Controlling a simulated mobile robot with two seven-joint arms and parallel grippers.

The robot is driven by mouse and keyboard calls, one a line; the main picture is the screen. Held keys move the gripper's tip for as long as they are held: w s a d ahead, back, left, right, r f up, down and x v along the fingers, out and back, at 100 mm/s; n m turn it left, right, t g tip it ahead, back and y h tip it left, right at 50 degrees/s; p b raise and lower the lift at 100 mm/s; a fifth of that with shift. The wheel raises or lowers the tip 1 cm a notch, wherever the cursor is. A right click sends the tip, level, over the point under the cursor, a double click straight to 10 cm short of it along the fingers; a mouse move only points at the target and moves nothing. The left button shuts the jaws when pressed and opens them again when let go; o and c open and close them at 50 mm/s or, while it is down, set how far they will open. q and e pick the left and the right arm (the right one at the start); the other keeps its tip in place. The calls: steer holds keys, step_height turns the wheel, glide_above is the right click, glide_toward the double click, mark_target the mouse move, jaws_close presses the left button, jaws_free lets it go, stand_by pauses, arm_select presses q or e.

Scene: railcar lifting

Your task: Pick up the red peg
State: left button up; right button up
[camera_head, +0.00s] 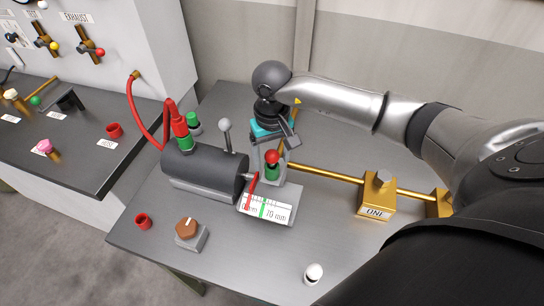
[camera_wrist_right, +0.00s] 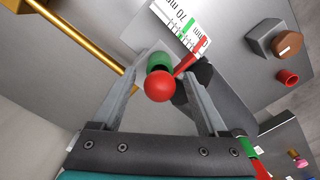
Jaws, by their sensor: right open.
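The red peg has a round red head (camera_head: 272,157) above a green part and stands upright beside the dark cylinder. In the right wrist view its red head (camera_wrist_right: 159,87) lies between the two fingers, with the green part behind it. My right gripper (camera_head: 270,173) points down over the peg, with its fingers open on either side. In the right wrist view the gripper (camera_wrist_right: 166,66) shows a gap around the head. I cannot tell whether either finger touches the peg. The peg's lower end is hidden. My left gripper is not in view.
A white scale plate (camera_head: 266,207) with a red pointer is in front. A brass rod (camera_head: 325,172) runs right to a block marked ONE (camera_head: 376,198). A white-topped peg (camera_head: 314,273) stands near the front.

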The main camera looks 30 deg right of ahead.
steer(key=shift+c, duration=0.3)
jaws_close()
stand_by(0.4)
